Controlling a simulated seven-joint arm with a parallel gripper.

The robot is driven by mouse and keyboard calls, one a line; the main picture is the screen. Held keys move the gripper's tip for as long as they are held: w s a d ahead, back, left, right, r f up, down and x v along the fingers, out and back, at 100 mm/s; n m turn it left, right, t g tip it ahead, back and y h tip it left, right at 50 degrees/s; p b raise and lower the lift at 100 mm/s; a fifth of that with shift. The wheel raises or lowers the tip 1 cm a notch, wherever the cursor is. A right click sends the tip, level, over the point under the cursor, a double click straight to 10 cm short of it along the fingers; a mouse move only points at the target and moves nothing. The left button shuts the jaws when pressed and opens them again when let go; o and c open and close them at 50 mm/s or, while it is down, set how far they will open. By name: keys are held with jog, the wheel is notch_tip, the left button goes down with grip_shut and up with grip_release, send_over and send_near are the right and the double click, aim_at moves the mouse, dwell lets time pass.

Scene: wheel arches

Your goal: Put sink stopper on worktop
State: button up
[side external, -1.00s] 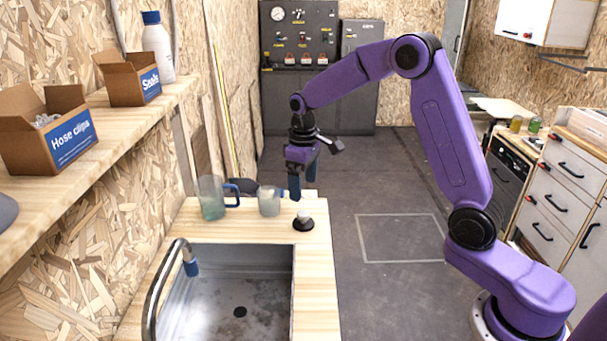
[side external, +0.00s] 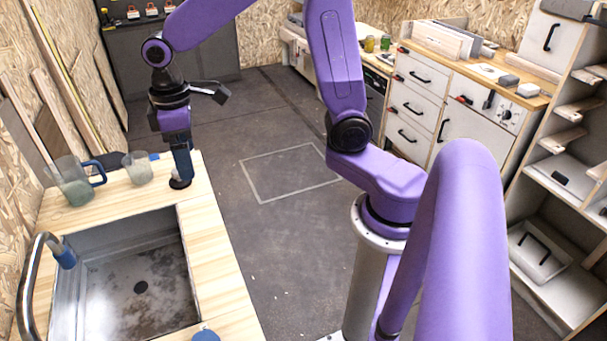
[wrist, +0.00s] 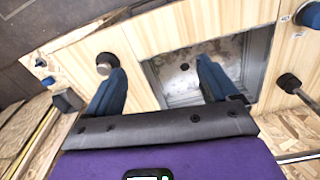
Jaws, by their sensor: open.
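The sink stopper, a dark disc with a pale knob, is on the wooden worktop (side external: 225,285) near its far right corner (side external: 180,184). My gripper (side external: 184,178) points down at it in the side view, its fingers overlapping the stopper's top. In the wrist view the stopper (wrist: 105,64) shows beside the tip of the left finger, not clearly between the fingers. There my gripper (wrist: 160,68) is open, with bare space between its blue fingers. I cannot tell whether a finger touches the stopper.
A metal sink (side external: 140,285) is set into the worktop, with a curved tap (side external: 28,285) at its left. A clear cup (side external: 138,168) and a jug with a blue handle (side external: 72,182) stand left of my gripper. A blue round thing (side external: 205,335) is at the front edge.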

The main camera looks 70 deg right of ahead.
jog(key=s+d+n, duration=0.1)
jog(key=s+n, duration=0.1)
jog(key=s, duration=0.9)
jog(key=s+d+f+n, duration=0.1)
jog(key=s+n, duration=0.2)
jog(key=s, duration=0.9)
jog(key=shift+s+d+f, duration=0.15)
jog(key=shift+s+d, duration=0.1)
jog(key=shift+d, duration=0.1)
dwell(0.8)
